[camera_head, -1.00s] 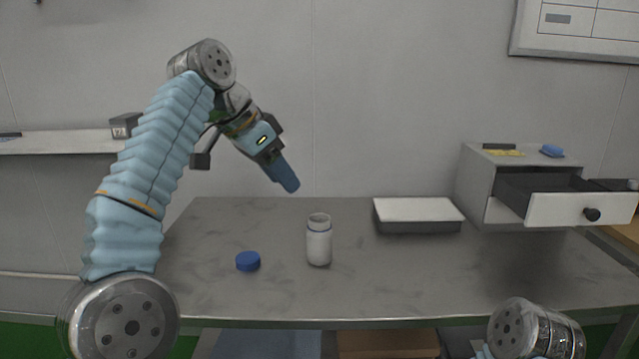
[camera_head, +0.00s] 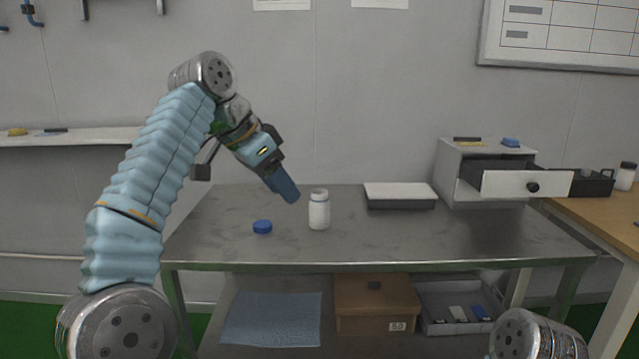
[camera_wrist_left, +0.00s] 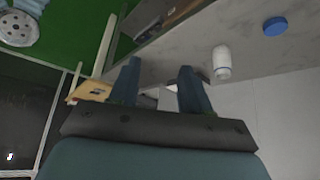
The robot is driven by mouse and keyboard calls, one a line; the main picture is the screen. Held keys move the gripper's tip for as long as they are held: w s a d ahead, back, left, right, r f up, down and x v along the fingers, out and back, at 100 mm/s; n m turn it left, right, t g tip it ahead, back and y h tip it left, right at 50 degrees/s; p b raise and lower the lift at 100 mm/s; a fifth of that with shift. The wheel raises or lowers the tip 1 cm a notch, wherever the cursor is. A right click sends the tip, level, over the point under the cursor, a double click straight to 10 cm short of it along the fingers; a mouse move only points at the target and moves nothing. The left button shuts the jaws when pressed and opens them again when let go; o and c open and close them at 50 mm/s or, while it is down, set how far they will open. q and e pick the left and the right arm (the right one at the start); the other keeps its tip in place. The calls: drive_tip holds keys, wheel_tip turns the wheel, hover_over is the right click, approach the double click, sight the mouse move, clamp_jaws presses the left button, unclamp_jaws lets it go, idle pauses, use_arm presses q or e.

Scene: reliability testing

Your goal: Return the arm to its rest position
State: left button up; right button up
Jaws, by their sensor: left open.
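My left arm comes in from the left, bent at a high elbow. Its gripper (camera_head: 283,187) points down and to the right above the back of the grey table (camera_head: 400,245). In the left wrist view the two blue fingers of this gripper (camera_wrist_left: 158,90) stand apart with nothing held between them. A white bottle (camera_head: 319,212) stands upright on the table, without a lid on it as far as I can tell. The blue cap (camera_head: 262,227) lies to its left. Both also show in the left wrist view, the bottle (camera_wrist_left: 221,62) and the cap (camera_wrist_left: 275,26). My right gripper is out of view.
A white-topped tray (camera_head: 400,194) lies at the back of the table. Right of it stands a grey cabinet (camera_head: 449,180) with its drawer (camera_head: 525,184) pulled out. A brown box (camera_head: 375,305) and a grey bin (camera_head: 440,325) are on the lower shelf. A wooden table (camera_head: 600,215) is at the right.

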use_arm(q)
drive_tip(key=w+d+f+n, duration=0.15)
drive_tip(key=w+f, duration=0.25)
drive_tip(key=f, duration=0.6)
drive_tip(key=w+d+f+n, duration=0.15)
drive_tip(key=w+f, duration=0.25)
drive_tip(key=f, duration=0.6)
drive_tip(key=s+f+n+g, duration=0.2)
drive_tip(key=s+f+n, duration=0.1)
drive_tip(key=f, duration=2.2)
drive_tip(key=s+a+f+n, duration=0.3)
drive_tip(key=s+f, duration=1)
drive_tip(key=f, duration=0.1)
drive_tip(key=s+a+f+n, duration=0.1)
drive_tip(key=s+f+n, duration=0.1)
drive_tip(key=s, duration=0.7)
drive_tip(key=s+a+f+n+g+y, duration=0.1)
drive_tip(key=s+f, duration=0.3)
drive_tip(key=s, duration=0.5)
drive_tip(key=shift+s+a+n, duration=0.2)
drive_tip(key=shift+a+n, duration=0.2)
drive_tip(key=shift+a, duration=0.4)
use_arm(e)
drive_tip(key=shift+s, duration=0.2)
